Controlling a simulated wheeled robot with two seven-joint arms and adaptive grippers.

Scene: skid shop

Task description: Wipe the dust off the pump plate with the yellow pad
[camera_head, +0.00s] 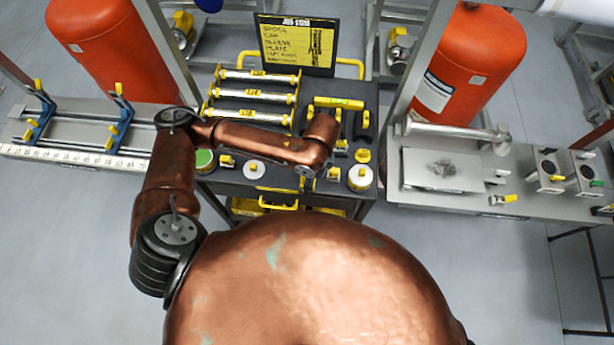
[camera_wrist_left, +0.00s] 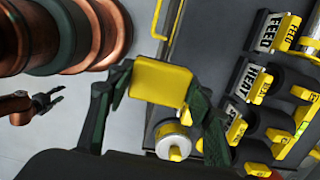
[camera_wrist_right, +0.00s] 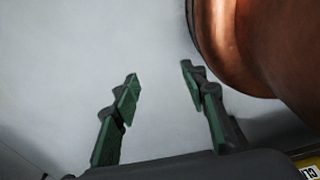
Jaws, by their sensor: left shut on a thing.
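The yellow pad (camera_wrist_left: 160,82) is between the fingers of my left gripper (camera_wrist_left: 158,88) in the left wrist view. In the head view my left arm reaches over the dark cart, and that gripper is mostly hidden below its copper wrist. The pump plate (camera_head: 418,172) is the pale flat plate on the grey bench at right. A grey-brown patch of dust (camera_head: 442,167) lies near its middle. The left gripper is left of the plate, apart from it. My right gripper (camera_wrist_right: 160,72) is open and empty over bare floor in the right wrist view, outside the head view.
The dark cart (camera_head: 232,187) holds yellow-ended spools (camera_head: 257,96), round caps and a sign (camera_head: 297,45). A grey upright post (camera_head: 410,65) and a red tank (camera_head: 470,62) stand behind the bench. A horizontal metal pipe (camera_head: 455,131) runs just behind the plate; small valves sit to its right.

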